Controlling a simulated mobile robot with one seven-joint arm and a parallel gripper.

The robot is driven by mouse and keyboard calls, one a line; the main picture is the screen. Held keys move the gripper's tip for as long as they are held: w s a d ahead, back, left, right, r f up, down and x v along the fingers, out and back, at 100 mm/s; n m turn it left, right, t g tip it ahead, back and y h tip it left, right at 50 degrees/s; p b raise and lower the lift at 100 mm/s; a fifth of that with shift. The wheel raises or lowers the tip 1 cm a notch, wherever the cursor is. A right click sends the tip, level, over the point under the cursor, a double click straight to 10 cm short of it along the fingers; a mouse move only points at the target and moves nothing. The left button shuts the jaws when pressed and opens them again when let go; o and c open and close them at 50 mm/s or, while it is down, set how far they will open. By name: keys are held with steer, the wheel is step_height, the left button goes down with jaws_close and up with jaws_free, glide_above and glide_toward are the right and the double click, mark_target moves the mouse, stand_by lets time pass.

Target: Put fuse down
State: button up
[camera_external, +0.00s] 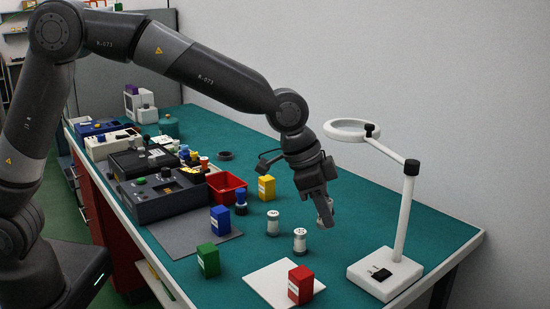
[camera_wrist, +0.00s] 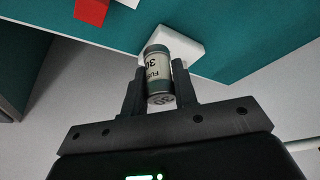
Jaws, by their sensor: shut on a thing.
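My gripper (camera_external: 319,197) is shut on a fuse (camera_external: 326,213), a small pale cylinder with dark ends. In the wrist view the fuse (camera_wrist: 159,72) sits between both fingers with its lettered label facing the camera. In the external view it looks slightly tilted; its exact height over the green table (camera_external: 365,215) is hard to tell. Two similar fuses stand upright on the table to the left of my gripper: one farther back (camera_external: 273,223) and one nearer (camera_external: 300,240).
A red box (camera_external: 300,285) stands on a white mat (camera_external: 262,284). A white lamp (camera_external: 386,272) with a ring head stands at right. Yellow (camera_external: 266,188), blue (camera_external: 220,219) and green (camera_external: 208,260) boxes, a red bin (camera_external: 226,188) and dark instruments (camera_external: 160,195) stand left. Table between gripper and lamp is clear.

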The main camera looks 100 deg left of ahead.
steer(key=s+d+f+m, duration=0.1)
steer(key=s+d+f, duration=0.1)
steer(key=d, duration=0.7)
steer(key=w+a+f, duration=0.1)
steer(key=a+f, duration=0.1)
steer(key=a, duration=0.1)
steer(key=w+a+f, duration=0.1)
steer(key=a+f, duration=0.1)
steer(key=a, duration=0.2)
steer(key=w+a+f, duration=0.2)
steer(key=a, duration=0.1)
steer(key=shift+a+f, duration=0.15)
steer(key=shift+f, duration=2.15)
steer(key=o, duration=1)
steer(key=shift+f, duration=0.15)
